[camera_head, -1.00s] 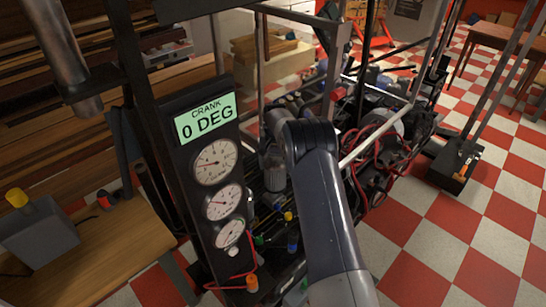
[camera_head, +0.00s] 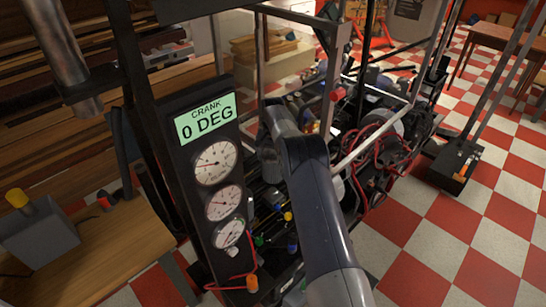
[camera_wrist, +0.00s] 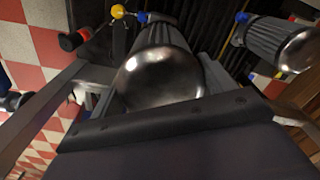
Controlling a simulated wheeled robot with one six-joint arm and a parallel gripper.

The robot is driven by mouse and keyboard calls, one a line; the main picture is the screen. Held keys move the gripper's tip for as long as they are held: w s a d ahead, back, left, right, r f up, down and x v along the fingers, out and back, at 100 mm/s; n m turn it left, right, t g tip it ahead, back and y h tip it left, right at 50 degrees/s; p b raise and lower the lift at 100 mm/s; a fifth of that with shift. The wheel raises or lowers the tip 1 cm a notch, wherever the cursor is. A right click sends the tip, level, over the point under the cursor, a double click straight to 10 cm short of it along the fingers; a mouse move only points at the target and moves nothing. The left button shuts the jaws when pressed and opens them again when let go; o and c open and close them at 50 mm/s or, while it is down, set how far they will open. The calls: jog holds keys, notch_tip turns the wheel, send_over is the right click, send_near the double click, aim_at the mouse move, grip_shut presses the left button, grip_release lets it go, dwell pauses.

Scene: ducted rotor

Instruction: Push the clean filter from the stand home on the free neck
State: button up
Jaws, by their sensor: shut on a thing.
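A ribbed metal filter (camera_wrist: 160,72) with a shiny domed end fills the middle of the wrist view. My gripper (camera_wrist: 155,88) is shut on it, with fingers at both sides of the dome. A second, similar ribbed filter (camera_wrist: 282,42) shows at the upper right of the wrist view, apart from the held one. In the head view my arm hides most of the gripper, and a grey cylinder (camera_head: 268,158) shows just left of the arm. I cannot make out the free neck or the stand, nor whether the held filter touches a neck.
A gauge panel (camera_head: 208,165) reading CRANK 0 DEG stands close left of my arm. Metal frame bars (camera_head: 372,150) and red cables (camera_head: 375,165) lie to the right. A wooden bench (camera_head: 100,250) is at the lower left. Checkered floor (camera_head: 455,245) is open at the right.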

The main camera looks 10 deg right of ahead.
aim_at(273, 175)
jog(key=shift+f+b, duration=1.55)
jog(key=shift+f, duration=1.4)
jog(key=shift+f+b, duration=1.55)
jog(key=shift+f, duration=0.45)
jog(key=o, duration=1)
jog(key=shift+c, duration=0.2)
notch_tip(273, 175, up, 11)
jog(key=shift+p, duration=0.5)
jog(key=shift+f, duration=0.1)
